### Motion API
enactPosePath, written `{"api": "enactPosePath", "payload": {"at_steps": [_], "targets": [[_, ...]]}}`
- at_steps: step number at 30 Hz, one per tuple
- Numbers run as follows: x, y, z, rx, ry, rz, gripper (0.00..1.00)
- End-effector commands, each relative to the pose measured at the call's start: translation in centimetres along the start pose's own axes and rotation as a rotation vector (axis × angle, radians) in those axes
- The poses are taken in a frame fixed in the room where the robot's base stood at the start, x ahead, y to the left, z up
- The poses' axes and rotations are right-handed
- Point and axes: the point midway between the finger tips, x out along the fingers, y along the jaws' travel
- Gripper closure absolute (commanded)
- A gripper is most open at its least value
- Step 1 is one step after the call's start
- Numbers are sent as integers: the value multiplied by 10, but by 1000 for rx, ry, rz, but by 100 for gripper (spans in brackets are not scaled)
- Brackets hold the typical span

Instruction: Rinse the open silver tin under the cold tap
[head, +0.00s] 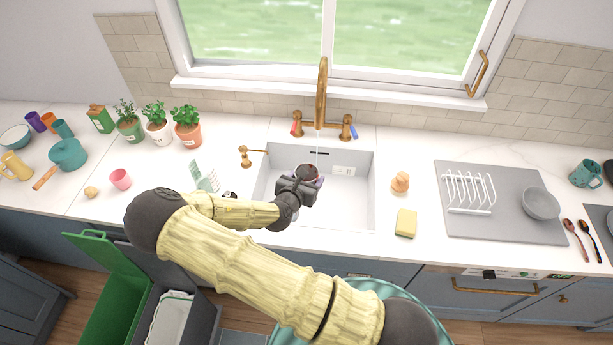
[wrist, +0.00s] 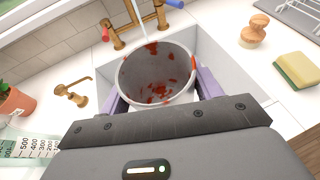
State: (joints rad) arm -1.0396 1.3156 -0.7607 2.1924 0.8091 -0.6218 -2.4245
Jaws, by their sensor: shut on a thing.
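My gripper (head: 308,185) is shut on the open silver tin (wrist: 158,75) and holds it over the white sink (head: 345,205). In the wrist view the tin sits between two purple fingers, its open mouth facing the camera, with red residue on its inner wall and bottom. The brass tap (head: 322,95) arches over the sink, with a red handle (head: 296,128) on the left and a blue handle (head: 353,132) on the right. A thin water stream (head: 318,150) runs from the spout near the tin's far side. Whether it enters the tin is unclear.
A brass soap dispenser (head: 246,156) and a measuring jug (head: 206,177) stand left of the sink. A wooden brush (head: 400,182) and a sponge (head: 406,223) lie right of it. A drying rack (head: 468,192) stands further right. Potted herbs (head: 157,125) stand at the back left.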

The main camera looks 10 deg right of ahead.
Motion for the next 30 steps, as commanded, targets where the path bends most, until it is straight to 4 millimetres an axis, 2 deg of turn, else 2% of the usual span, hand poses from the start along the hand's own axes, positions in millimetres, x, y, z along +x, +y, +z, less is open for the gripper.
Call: {"api": "enactPosePath", "payload": {"at_steps": [8,30], "targets": [[11,-1,2,4,0,-4,58],[68,0,13,4,-1,-5,58]]}}
